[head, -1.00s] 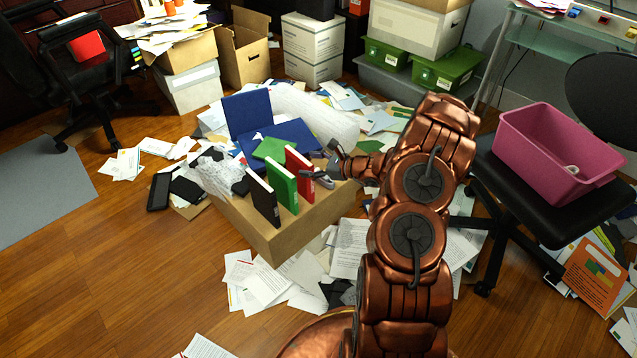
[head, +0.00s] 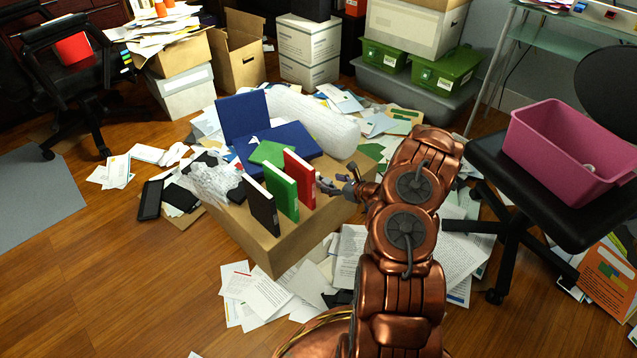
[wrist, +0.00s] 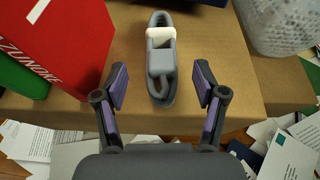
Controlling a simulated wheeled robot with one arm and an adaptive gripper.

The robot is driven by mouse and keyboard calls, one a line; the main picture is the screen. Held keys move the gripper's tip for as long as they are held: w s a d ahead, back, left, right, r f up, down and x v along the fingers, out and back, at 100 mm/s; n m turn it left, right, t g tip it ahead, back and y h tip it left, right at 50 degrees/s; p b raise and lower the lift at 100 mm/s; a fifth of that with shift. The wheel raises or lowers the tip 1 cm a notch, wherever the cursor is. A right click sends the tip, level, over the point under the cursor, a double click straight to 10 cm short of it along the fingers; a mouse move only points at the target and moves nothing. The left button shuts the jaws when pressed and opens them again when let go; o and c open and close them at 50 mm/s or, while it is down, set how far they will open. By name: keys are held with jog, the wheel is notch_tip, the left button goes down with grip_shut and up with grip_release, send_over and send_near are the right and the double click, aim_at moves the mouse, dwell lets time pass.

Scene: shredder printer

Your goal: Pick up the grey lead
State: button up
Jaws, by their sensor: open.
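The grey lead (wrist: 160,74) lies on top of the cardboard box (wrist: 225,75) in the wrist view, with a loop and a white band (wrist: 160,38) towards its far end. My gripper (wrist: 160,84) is open and empty, its two fingers on either side of the lead's near end, apart from it. In the head view my gripper (head: 347,187) is at the right edge of the box, just right of the red book. I cannot clearly make out the lead there.
A red book (head: 299,180), a green book (head: 282,190) and a black book (head: 262,208) stand on the box. The red one is close left of my gripper. Bubble wrap (head: 315,122) lies behind. Papers cover the floor around; a pink bin (head: 570,155) sits on a chair at right.

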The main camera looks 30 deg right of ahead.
aim_at(329, 183)
jog(key=b+x, duration=0.1)
jog(key=x, duration=0.1)
jog(key=b+x, duration=0.1)
jog(key=x, duration=0.1)
jog(key=shift+s+d+f, duration=0.1)
jog(key=shift+f, duration=0.3)
jog(key=shift+w, duration=0.45)
jog(key=shift+f, duration=0.1)
jog(key=c, duration=1.3)
